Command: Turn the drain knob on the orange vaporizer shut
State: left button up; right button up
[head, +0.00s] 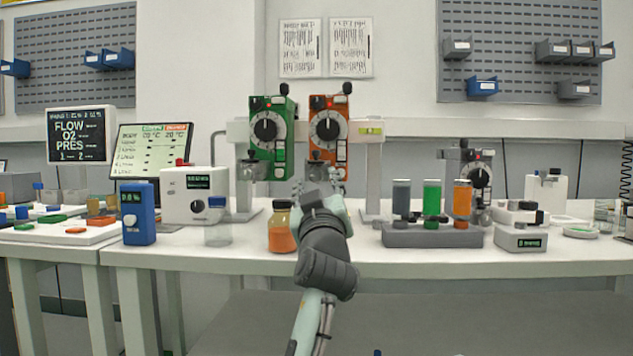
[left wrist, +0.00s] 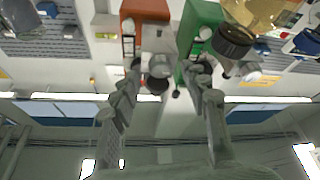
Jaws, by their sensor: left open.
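The orange vaporizer (head: 328,118) hangs on the rack to the right of the green vaporizer (head: 267,150), with a dial on its front. In the left wrist view the orange vaporizer (left wrist: 146,10) shows at the top. A grey block with a round grey knob (left wrist: 160,66) sits beneath it; I take this to be the drain knob. My left gripper (head: 318,188) is raised in front of the orange vaporizer's lower part and hides much of the drain area in the head view. In the left wrist view, its open fingers (left wrist: 165,82) stand on either side of the knob; contact is unclear.
A bottle of orange liquid (head: 282,236) stands just left of my left arm. A grey holder (head: 430,236) with coloured vials stands to the right.

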pick_arm(q)
jog(key=shift+x, duration=0.8)
jog(key=shift+f, duration=0.1)
grip_shut()
